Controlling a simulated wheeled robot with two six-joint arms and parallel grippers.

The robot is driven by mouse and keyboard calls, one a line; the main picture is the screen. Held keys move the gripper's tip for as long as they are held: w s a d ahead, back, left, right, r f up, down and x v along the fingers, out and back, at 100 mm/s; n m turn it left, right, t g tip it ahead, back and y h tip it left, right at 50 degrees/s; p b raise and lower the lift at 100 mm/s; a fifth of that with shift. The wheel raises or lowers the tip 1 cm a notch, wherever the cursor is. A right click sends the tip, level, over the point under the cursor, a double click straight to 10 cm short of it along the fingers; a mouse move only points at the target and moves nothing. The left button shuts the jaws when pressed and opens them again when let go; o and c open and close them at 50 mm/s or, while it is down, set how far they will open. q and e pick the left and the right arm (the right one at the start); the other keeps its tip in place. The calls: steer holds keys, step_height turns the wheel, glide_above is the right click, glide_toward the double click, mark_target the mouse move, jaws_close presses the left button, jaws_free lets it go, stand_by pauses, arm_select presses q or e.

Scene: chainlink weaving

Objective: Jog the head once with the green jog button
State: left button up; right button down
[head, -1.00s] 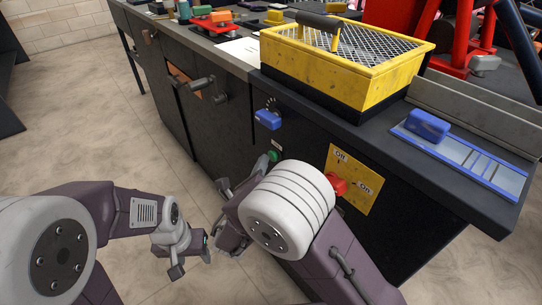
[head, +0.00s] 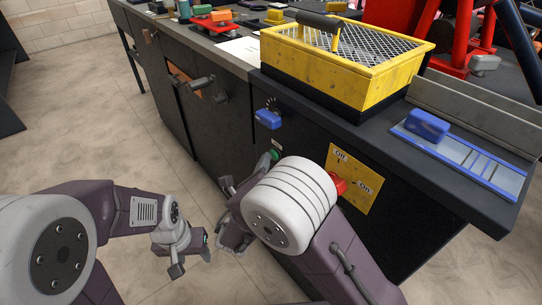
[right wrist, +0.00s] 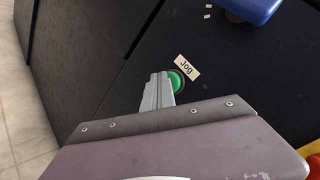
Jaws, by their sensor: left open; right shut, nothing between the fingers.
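The green jog button (head: 277,155) is on the dark front panel of the machine. In the right wrist view the green button (right wrist: 177,81) sits beside a white "Jog" label (right wrist: 187,66). My right gripper (head: 265,160) is shut and empty, its fingertips right at the button. In the right wrist view the shut fingers (right wrist: 162,82) overlap the button's left edge and hide part of it. I cannot tell whether they touch it or press it. My left gripper (head: 194,256) is open and empty, low in front of the panel, well away from the button.
A blue knob (head: 268,118) is above the button. A red switch (head: 339,184) on a yellow Off/On plate (head: 361,188) is to the right, partly behind my right arm. A yellow mesh-topped guard (head: 345,80) stands on the bench. The floor at left is clear.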

stand_by(0.3)
steer(key=shift+s+a+p, duration=0.3)
steer(key=shift+s+a, duration=0.2)
steer(key=shift+a, duration=0.2)
